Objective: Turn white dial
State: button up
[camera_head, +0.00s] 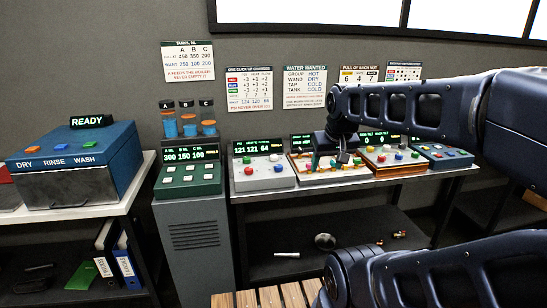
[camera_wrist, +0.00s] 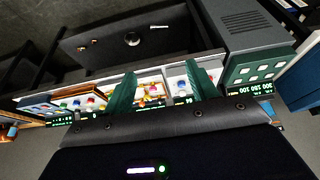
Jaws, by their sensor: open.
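My gripper (camera_head: 343,157) is over the middle console on the long bench, its jaws apart and empty. In the wrist view, the two green fingers of my gripper (camera_wrist: 162,90) stand on either side of the middle console (camera_wrist: 150,92), which carries small red, yellow and pale knobs. In the head view my gripper and wrist hide part of this middle console (camera_head: 335,176). Its knobs are too small to tell which is the white dial. I cannot tell whether a finger touches anything.
A white console (camera_head: 262,180) with red and blue knobs is just left of it. An orange-edged console (camera_head: 393,163) and a blue console (camera_head: 443,157) are to the right. A green button console (camera_head: 189,177) and a blue READY machine (camera_head: 75,160) stand further left.

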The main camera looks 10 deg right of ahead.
jog(key=w+r+n+g, duration=0.1)
jog(key=w+r+n, duration=0.3)
jog(key=w, duration=0.8)
jog(key=n+g, duration=0.4)
jog(key=n, duration=0.3)
send_over(274, 155)
notch_tip(274, 155, down, 16)
jog(key=f, duration=1)
jog(key=shift+s+f, duration=0.1)
jog(key=shift+s, duration=0.15)
jog(key=shift+c, duration=0.3)
jog(key=c, duration=0.9)
